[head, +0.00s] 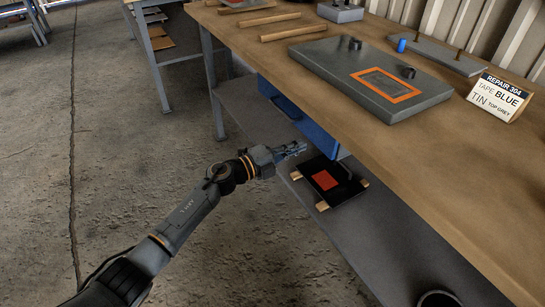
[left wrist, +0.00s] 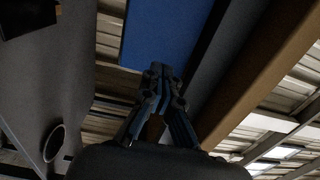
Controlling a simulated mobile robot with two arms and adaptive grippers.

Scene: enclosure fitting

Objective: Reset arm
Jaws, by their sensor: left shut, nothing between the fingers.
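My left gripper (head: 291,151) is shut and empty in the head view. It is in front of the workbench (head: 440,165), below the level of its top and close to the blue drawer (head: 312,128) under the bench top. In the left wrist view the closed fingers (left wrist: 160,85) point at the blue drawer (left wrist: 165,32), which fills the upper middle. I cannot tell whether the fingertips touch it. My left arm (head: 185,215) reaches in from the lower left. My right gripper is not in view.
A black panel with a red square (head: 326,182) lies on wooden blocks on the lower shelf (head: 350,225). On the bench are a grey enclosure plate with an orange frame (head: 370,80), a blue cylinder (head: 401,46), wooden sticks and a repair sign (head: 499,97). Open floor lies left.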

